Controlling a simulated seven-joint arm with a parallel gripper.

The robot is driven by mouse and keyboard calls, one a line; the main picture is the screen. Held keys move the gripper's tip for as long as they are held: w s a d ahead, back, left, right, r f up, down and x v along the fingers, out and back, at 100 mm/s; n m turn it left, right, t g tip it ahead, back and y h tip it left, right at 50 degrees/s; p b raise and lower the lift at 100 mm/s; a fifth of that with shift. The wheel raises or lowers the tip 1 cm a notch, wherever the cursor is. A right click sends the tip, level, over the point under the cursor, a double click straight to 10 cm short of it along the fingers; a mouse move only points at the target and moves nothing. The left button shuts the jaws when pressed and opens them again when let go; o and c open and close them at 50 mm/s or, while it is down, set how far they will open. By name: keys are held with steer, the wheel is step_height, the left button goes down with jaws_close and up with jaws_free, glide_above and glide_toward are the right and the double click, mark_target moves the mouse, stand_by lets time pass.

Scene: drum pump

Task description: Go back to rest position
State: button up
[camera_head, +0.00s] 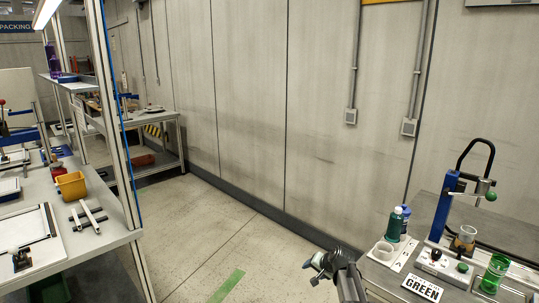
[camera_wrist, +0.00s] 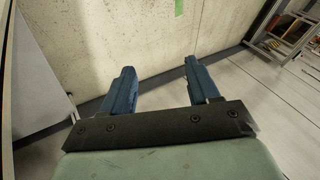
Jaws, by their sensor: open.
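My gripper (camera_wrist: 158,85) shows in the wrist view with its two blue fingers spread apart and nothing between them. In the head view my gripper (camera_head: 318,268) is at the bottom, right of centre, out over the open floor. It is left of the pump bench (camera_head: 385,275) and appears apart from it. On that bench stands the blue pump stand (camera_head: 443,210) with a black curved hose and a green knob. A clear cup (camera_head: 465,238) sits under it. A green cup (camera_head: 495,272) stands to the right.
A "GREEN" sign (camera_head: 422,288) lies in front. At left is a workbench (camera_head: 100,242) with a yellow bin (camera_head: 71,185) and an upright metal post. The floor between is clear.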

steer(key=s+a+f+n+g+h, duration=0.2)
steer(key=s+f+g, duration=0.5)
steer(key=s+f, duration=1.8)
steer(key=s+d+f+n+g+h, duration=0.1)
steer(key=s+f+g, duration=0.2)
steer(key=s, duration=1.3)
steer(key=s+d+f+n+g+h, duration=0.1)
steer(key=s+f+n+g, duration=0.1)
steer(key=s, duration=1.4)
step_height(320, 180, down, 2)
steer(key=shift+s+f+n+g, duration=0.1)
steer(key=shift+s+n+g, duration=0.2)
steer(key=shift+g, duration=0.4)
